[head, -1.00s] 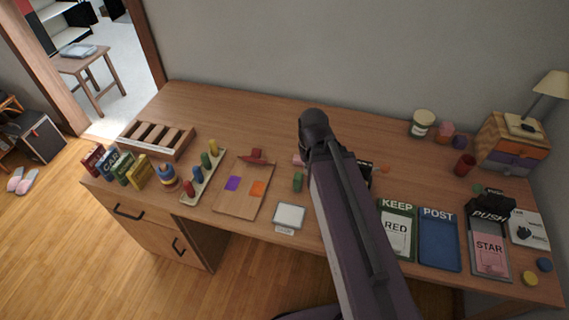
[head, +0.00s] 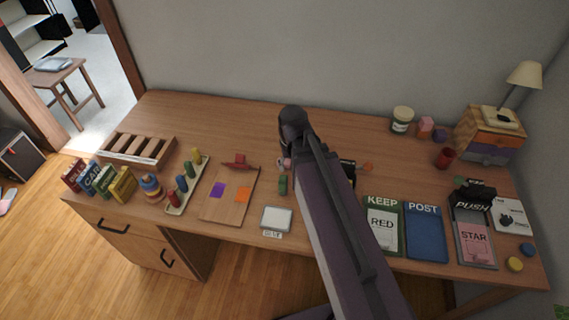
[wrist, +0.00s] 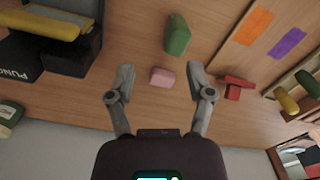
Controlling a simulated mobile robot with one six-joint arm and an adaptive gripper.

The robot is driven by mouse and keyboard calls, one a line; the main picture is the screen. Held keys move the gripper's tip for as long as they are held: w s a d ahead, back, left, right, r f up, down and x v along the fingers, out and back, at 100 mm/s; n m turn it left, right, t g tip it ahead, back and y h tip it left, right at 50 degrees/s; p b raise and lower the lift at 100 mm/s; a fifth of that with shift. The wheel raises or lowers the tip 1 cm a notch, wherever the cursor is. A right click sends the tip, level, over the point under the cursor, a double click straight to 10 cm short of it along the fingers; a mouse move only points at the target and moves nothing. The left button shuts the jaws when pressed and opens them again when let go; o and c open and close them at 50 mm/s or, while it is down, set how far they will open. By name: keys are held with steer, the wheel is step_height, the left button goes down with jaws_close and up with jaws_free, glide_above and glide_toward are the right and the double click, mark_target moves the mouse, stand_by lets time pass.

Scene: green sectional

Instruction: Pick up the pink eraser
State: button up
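The pink eraser (wrist: 162,77) lies on the wooden desk (wrist: 140,95) and shows whole in the wrist view. My gripper (wrist: 161,70) is open, with one finger on each side of the eraser in that view and a visible gap to each. I see no contact, and the height above the desk is hard to judge. In the head view a small pink piece, likely the eraser (head: 286,163), shows beside my arm, which covers the area to its right.
A green block (wrist: 177,36) lies close to the eraser; it also shows in the head view (head: 282,185). A red piece (wrist: 234,87) lies to the right in the wrist view. A black punch with a yellow bar (wrist: 45,24) stands to the left.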

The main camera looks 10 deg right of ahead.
steer(key=shift+o, duration=0.8)
steer(key=w+d+m, duration=0.1)
steer(key=w+m, duration=0.3)
steer(key=w, duration=1)
steer(key=shift+d, duration=0.25)
steer(key=shift+s, duration=0.1)
step_height(320, 180, down, 9)
steer(key=b, duration=0.8)
steer(key=shift+r+b, duration=0.2)
steer(key=shift+b, duration=0.1)
steer(key=shift+f, duration=0.1)
steer(key=shift+s+a+f+b, duration=0.1)
steer(key=shift+f+b, duration=1.15)
steer(key=shift+b, duration=0.05)
steer(key=shift+a+f+b, duration=0.1)
steer(key=shift+f+b, duration=1.15)
steer(key=shift+b, duration=0.05)
steer(key=c, duration=1)
